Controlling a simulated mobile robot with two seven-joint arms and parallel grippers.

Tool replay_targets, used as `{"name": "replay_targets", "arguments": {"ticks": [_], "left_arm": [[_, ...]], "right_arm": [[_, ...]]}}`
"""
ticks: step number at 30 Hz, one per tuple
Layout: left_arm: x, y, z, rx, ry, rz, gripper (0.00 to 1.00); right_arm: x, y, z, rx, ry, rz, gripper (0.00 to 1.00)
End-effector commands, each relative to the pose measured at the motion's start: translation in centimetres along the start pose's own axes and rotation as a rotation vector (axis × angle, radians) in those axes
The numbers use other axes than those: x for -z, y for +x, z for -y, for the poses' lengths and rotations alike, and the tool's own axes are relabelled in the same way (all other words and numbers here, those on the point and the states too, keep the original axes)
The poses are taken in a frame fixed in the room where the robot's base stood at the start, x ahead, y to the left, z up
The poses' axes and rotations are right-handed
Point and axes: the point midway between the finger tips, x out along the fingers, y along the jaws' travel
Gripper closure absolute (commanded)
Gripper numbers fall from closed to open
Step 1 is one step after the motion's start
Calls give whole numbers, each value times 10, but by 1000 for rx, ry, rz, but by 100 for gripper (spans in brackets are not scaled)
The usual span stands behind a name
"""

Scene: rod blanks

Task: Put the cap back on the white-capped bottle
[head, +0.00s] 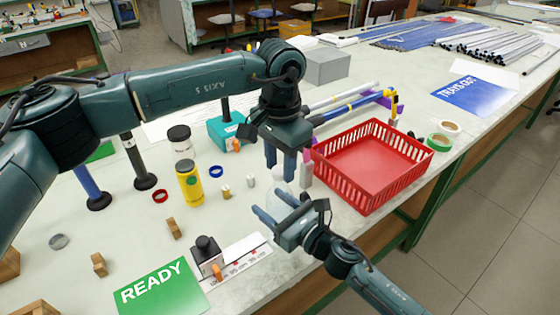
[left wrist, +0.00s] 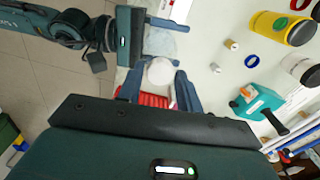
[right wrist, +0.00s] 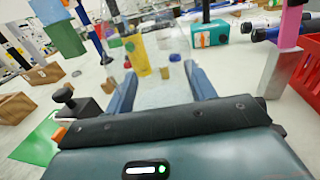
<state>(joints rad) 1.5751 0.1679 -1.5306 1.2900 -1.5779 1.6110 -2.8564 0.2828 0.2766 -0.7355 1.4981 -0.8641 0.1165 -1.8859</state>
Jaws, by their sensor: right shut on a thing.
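A clear, pale bottle (head: 283,187) stands between the fingers of my right gripper (head: 275,203), which is shut on it. It shows faintly between those fingers in the right wrist view (right wrist: 162,94). My left gripper (head: 281,162) points down just above it, with its fingers apart. In the left wrist view, a round white cap (left wrist: 160,71) lies between the left fingers, with a small gap visible on the left side. The clear bottle body (left wrist: 160,42) shows beyond the cap. I cannot tell whether the cap is seated on the bottle's neck.
A red basket (head: 375,165) stands close on the right. A black-knobbed block (head: 207,250) and green READY mat (head: 160,290) are in front.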

Motion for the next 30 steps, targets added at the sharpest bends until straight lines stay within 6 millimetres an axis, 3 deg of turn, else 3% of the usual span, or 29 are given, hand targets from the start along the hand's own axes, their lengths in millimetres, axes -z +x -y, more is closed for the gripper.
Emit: {"name": "replay_targets", "arguments": {"ticks": [5, 13, 24, 30], "left_arm": [[0, 0, 0, 0, -1, 0, 51], [0, -2, 0, 1, -1, -1, 51], [0, -43, 0, 2, -2, -1, 51], [0, -45, 0, 0, -1, 0, 51]], "right_arm": [[0, 0, 0, 0, 1, -1, 100], [0, 0, 0, 0, 1, -1, 100], [1, 0, 0, 0, 1, -1, 100], [0, 0, 0, 0, 1, -1, 100]]}}
